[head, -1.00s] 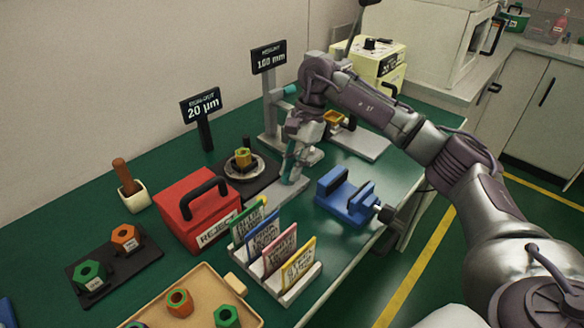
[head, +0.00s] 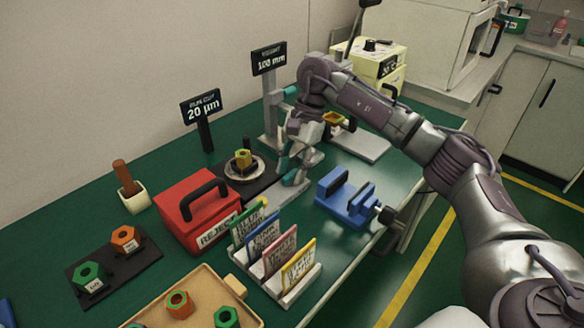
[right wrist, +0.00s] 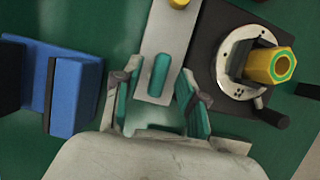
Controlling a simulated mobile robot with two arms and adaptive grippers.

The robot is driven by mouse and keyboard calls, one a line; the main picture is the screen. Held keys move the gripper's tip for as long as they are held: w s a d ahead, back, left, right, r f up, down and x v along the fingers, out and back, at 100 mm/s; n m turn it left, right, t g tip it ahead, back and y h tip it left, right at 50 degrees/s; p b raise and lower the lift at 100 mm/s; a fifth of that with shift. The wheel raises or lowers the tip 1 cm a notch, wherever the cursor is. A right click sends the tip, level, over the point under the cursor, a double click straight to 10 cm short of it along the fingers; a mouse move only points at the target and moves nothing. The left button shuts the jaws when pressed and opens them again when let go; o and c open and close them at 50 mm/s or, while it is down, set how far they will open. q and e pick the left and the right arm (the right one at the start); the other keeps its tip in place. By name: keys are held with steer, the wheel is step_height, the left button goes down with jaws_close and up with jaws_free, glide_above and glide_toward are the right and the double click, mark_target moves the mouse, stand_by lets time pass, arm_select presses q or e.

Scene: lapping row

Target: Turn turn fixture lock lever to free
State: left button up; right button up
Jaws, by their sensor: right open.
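My right gripper (head: 293,172) is above the green bench, between the dark turn fixture and the blue vise. In the right wrist view its teal-padded fingers (right wrist: 155,108) are open and empty. The turn fixture (right wrist: 205,65) has a dark base and a round silver plate carrying a yellow hex part with a green ring (right wrist: 283,67). A short lever with a black grip (right wrist: 268,115) sticks out beside the plate, right of the fingers and apart from them. A grey strip with a teal bar (right wrist: 159,75) lies ahead between the fingers. The left gripper is out of view.
The blue vise (head: 345,203) stands right of the gripper. A red reject box (head: 198,213) and a card rack (head: 293,285) stand nearer. Behind are the 20 µm sign (head: 201,107) and a grey height stand (head: 270,115). Little bench is free around the gripper.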

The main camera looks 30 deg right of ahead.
steer(key=v, duration=1.2)
stand_by(0.3)
